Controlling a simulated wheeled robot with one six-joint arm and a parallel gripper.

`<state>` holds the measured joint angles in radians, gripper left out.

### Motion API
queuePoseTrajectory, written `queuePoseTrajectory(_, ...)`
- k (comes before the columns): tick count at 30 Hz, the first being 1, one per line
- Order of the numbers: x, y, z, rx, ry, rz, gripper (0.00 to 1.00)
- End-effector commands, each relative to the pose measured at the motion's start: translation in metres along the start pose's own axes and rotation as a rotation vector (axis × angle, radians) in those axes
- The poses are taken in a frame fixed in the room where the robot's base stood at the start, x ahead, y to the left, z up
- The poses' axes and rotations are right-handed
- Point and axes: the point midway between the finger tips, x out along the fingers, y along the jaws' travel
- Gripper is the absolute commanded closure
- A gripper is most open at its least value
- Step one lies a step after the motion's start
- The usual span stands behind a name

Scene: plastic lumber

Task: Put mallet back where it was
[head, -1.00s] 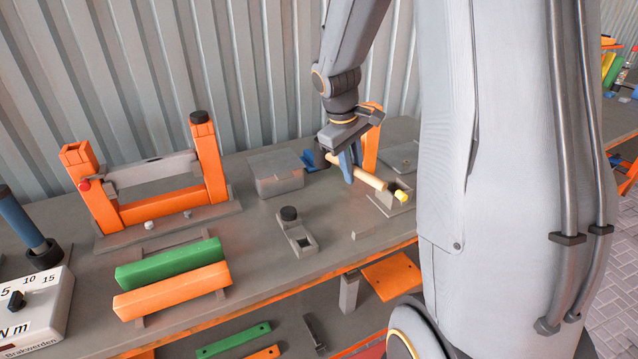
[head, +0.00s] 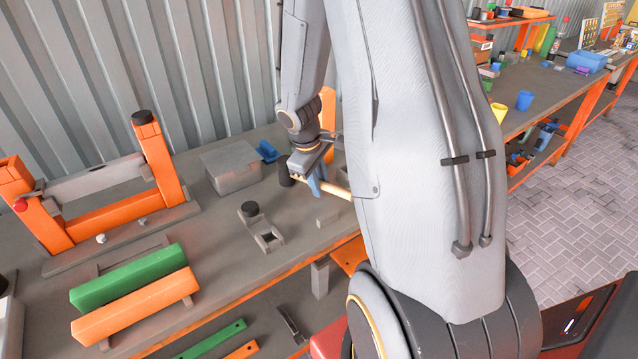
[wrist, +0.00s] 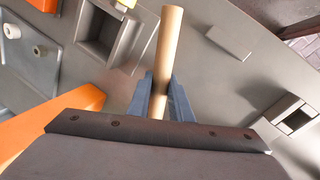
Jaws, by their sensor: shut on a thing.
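The mallet has a light wooden handle (head: 337,190) and a dark head (head: 286,174) at its left end in the head view. My gripper (head: 318,190) is shut on the handle, its blue fingers on either side of it, over the grey workbench. The handle is close to level in the head view, and its right end reaches my arm's outline. In the wrist view the handle (wrist: 170,45) runs up from between the fingers (wrist: 160,98); the head is hidden there.
A grey box (head: 232,167) and a black-knobbed holder (head: 268,236) stand left of my gripper. A small grey block (head: 328,217) lies in front. An orange frame (head: 110,210) and green beam (head: 130,278) are farther left. The wrist view shows a square-holed grey block (wrist: 108,38) and orange post (wrist: 45,128).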

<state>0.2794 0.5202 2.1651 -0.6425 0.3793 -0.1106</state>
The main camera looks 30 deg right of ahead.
Motion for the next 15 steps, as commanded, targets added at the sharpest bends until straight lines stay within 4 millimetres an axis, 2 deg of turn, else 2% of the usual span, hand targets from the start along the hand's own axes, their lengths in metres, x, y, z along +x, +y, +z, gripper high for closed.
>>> queuePoseTrajectory(10,0.0031,-0.0002,-0.0009,0.001,0.002,0.001,1.00)
queuePoseTrajectory(11,0.0035,-0.0006,-0.0004,0.000,0.000,0.001,0.80)
queuePoseTrajectory(14,0.0026,-0.0004,-0.0003,0.000,0.000,0.001,0.63)
queuePoseTrajectory(15,0.0026,-0.0005,-0.0002,0.000,0.000,0.001,0.63)
